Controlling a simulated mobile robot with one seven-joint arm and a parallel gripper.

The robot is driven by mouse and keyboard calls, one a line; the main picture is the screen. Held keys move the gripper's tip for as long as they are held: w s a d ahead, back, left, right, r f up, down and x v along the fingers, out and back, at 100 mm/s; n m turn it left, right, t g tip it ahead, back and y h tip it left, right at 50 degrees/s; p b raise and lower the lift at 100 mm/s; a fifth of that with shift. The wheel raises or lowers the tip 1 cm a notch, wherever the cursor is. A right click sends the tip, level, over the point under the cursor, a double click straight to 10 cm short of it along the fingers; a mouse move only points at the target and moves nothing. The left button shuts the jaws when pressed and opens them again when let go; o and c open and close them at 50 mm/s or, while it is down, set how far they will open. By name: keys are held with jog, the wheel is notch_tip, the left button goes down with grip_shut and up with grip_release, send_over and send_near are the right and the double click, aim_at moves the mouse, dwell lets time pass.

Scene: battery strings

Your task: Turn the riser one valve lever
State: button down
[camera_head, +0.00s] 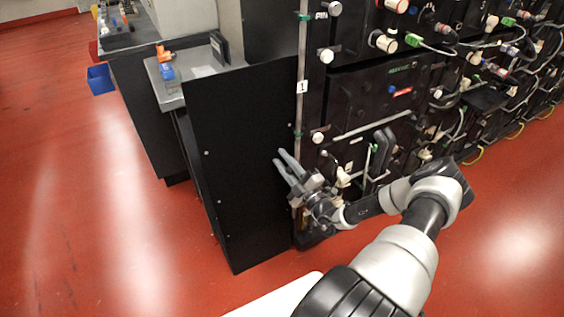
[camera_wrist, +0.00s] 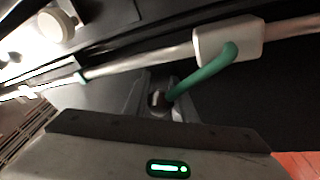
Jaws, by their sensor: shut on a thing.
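The riser (camera_head: 299,60) is a thin pale upright pipe at the left edge of the rack, with a white tag marked 1. In the wrist view the riser (camera_wrist: 150,59) runs across the picture and carries a white block (camera_wrist: 212,40). The green valve lever (camera_wrist: 205,70) bends away from this block, and its end lies at the fingers. My gripper (camera_head: 279,159) is low beside the riser, its grey fingers pointing up and left. It also shows in the wrist view (camera_wrist: 160,82), shut on the lever's end. In the head view the gripped lever cannot be made out.
A black panel (camera_head: 240,150) stands just left of my gripper. The rack (camera_head: 390,85) of black battery units, with cables and white knobs, is to the right. A grey bench (camera_head: 200,88) is behind the panel. The red floor (camera_head: 90,200) is clear at left.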

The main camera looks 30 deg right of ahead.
jog(key=c, duration=1.5)
grip_release()
jog(key=shift+o, duration=0.2)
jog(key=p+v, duration=0.1)
jog(key=v, duration=1.6)
jog(key=shift+s+f+p, duration=0.15)
jog(key=shift+s+p, duration=0.05)
jog(key=shift+p, duration=0.15)
jog(key=shift+d, duration=0.1)
